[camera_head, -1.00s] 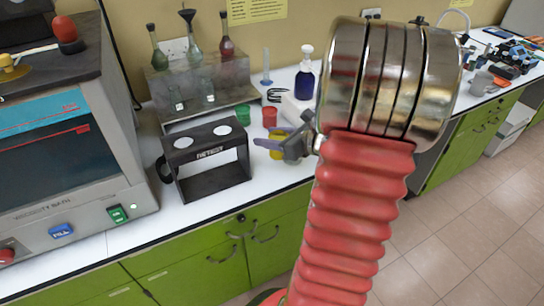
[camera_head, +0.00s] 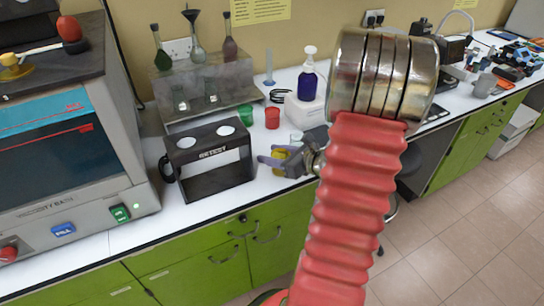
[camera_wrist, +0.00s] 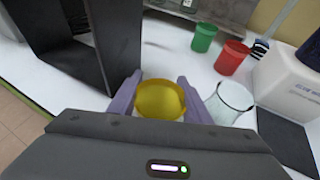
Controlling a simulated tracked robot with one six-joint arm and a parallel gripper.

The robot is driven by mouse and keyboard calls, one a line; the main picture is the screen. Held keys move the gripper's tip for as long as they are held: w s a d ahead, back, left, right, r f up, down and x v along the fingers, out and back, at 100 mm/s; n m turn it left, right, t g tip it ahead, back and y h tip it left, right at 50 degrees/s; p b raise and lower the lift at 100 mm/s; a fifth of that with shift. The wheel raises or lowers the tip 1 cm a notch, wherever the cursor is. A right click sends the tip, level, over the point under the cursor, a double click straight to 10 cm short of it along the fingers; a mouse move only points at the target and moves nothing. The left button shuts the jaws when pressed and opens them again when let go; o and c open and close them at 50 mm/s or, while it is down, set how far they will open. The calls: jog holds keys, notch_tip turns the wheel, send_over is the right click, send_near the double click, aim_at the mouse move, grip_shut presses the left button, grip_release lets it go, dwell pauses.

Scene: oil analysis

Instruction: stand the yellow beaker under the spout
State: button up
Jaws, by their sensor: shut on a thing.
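The yellow beaker (camera_wrist: 160,100) is between the two purple fingers of my gripper (camera_wrist: 153,84) in the wrist view, with a finger against each side. It looks empty and open at the top. In the head view my gripper (camera_head: 270,157) is over the white bench, just right of the black frame, and only part of the yellow beaker (camera_head: 281,154) shows behind the fingers. Whether the beaker touches the bench I cannot tell. A curved pale tube (camera_head: 458,15) rises from a dark device at the back right; I cannot tell if it is the spout.
The black frame (camera_head: 181,165) stands close left of my gripper. A green cup (camera_wrist: 204,37), a red cup (camera_wrist: 232,57) and a clear beaker (camera_wrist: 229,104) stand behind and right. My arm hides some bench.

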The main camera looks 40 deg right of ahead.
jog(key=shift+f, duration=0.35)
jog(key=o, duration=0.8)
jog(key=shift+f, duration=0.1)
jog(key=shift+s+d+r, duration=0.1)
jog(key=shift+s+r, duration=0.25)
jog(key=shift+s, duration=0.15)
jog(key=v, duration=1.1)
